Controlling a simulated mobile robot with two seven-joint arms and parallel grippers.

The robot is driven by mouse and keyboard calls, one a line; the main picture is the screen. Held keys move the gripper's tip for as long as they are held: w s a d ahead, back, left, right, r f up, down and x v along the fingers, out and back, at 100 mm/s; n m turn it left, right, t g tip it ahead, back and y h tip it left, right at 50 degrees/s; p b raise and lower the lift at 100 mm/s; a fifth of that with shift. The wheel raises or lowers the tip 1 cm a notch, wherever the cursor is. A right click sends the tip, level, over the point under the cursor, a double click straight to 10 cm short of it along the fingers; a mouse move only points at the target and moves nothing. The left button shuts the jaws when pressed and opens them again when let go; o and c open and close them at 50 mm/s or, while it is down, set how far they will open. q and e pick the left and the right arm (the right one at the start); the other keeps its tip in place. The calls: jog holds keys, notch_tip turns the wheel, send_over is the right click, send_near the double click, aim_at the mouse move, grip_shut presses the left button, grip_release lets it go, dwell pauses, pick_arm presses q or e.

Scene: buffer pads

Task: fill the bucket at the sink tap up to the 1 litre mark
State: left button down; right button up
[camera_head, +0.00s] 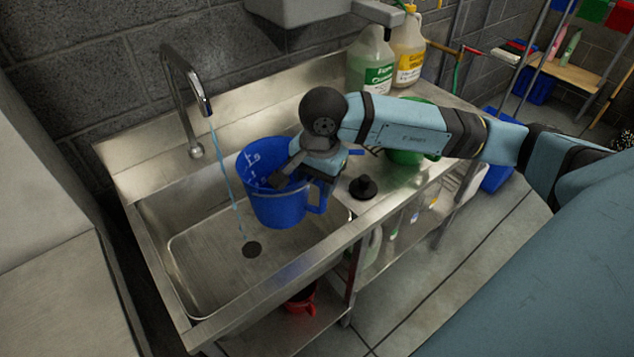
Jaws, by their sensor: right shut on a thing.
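A blue bucket (278,205) with white markings on its inner wall is held over the right part of the steel sink basin (190,265). It looks roughly upright. My right gripper (282,180) is shut on the bucket near its rim on the right side; the exact contact is partly hidden by the gripper. The sink tap (183,80) is running. Its thin water stream (226,172) falls just left of the bucket, apart from it, toward the drain (252,249). I cannot see any water level in the bucket. My left gripper is out of view.
A bottle with a green label (371,65) and one with a yellow label (408,52) stand at the back of the counter. A green bowl-like container (408,157) and a black plunger-like object (363,187) are right of the basin. A red item (300,300) lies below.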

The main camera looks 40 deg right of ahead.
aim_at(256, 155)
jog(key=shift+w+a+r, duration=0.15)
jog(key=shift+w+a, duration=0.1)
jog(key=shift+w, duration=0.2)
jog(key=shift+w+a+b, duration=0.5)
jog(key=shift+w+a, duration=0.4)
jog(key=shift+w, duration=1.1)
jog(key=shift+w+a+b, duration=0.55)
jog(key=shift+w+a, duration=0.4)
jog(key=shift+w, duration=1)
jog(key=shift+w+a+b, duration=0.5)
jog(key=shift+w+a, duration=0.4)
jog(key=shift+w, duration=1.2)
dwell(1.5)
